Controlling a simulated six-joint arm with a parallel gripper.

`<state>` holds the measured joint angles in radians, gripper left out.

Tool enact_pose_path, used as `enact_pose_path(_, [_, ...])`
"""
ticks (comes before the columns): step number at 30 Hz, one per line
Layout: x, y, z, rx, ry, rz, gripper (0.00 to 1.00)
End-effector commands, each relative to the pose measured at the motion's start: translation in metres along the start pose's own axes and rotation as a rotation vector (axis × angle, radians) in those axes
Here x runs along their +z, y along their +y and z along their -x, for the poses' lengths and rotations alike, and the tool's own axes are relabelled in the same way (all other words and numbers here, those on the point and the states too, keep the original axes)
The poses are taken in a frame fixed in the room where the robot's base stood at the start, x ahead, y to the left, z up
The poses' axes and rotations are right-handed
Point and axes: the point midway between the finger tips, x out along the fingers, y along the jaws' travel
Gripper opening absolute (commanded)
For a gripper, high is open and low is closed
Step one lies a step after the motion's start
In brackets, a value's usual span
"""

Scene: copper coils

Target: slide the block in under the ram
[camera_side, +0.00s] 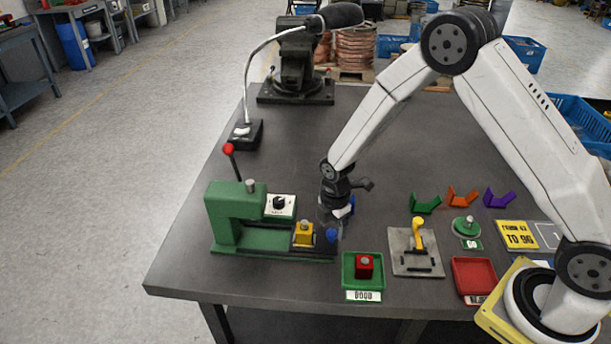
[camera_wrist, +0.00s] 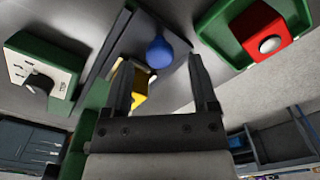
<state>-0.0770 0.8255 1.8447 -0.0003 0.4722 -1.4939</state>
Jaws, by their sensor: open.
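A green press (camera_side: 222,215) with a red-knobbed lever stands at the left of the table. A yellow block (camera_side: 303,238) sits on the low dark track right of the press's upright frame, outside the overhanging arm. In the wrist view the yellow block (camera_wrist: 139,88) is partly hidden behind the left finger. A blue ball knob (camera_side: 331,236) is at the right end, beside the block; it also shows in the wrist view (camera_wrist: 160,52). My gripper (camera_wrist: 159,62) is open and empty, its fingers apart near the knob and block. The ram's lower end is not clear.
A white-topped box with a black dial (camera_side: 280,206) stands behind the track. A green tray (camera_side: 350,280) with a red block (camera_side: 364,266) lies front right. A grey plate with a yellow handle (camera_side: 418,262) and a red tray (camera_side: 474,278) lie farther right.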

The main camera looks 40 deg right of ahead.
Motion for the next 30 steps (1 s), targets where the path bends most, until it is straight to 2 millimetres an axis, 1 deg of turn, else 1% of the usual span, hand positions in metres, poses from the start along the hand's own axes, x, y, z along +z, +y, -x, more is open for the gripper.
enact_pose_path(3, [0.000, 0.000, -0.010, -0.001, 0.000, 0.000, 0.75])
enact_pose_path(6, [0.000, 0.000, -0.014, 0.000, 0.000, 0.000, 0.75])
enact_pose_path(17, [0.000, 0.000, -0.017, 0.001, 0.000, 0.000, 0.75])
enact_pose_path(20, [0.000, 0.000, -0.017, 0.001, 0.000, 0.000, 0.47])
enact_pose_path(21, [0.000, 0.000, -0.017, 0.001, 0.000, 0.000, 0.34])
enact_pose_path(23, [0.000, 0.000, -0.017, 0.001, 0.000, 0.000, 0.15])
enact_pose_path(24, [0.000, 0.000, -0.017, 0.001, 0.000, 0.000, 0.02])
enact_pose_path(25, [0.000, 0.000, -0.017, 0.001, 0.000, 0.000, 0.00])
enact_pose_path(30, [0.000, 0.000, -0.017, 0.001, 0.000, 0.000, 0.00])
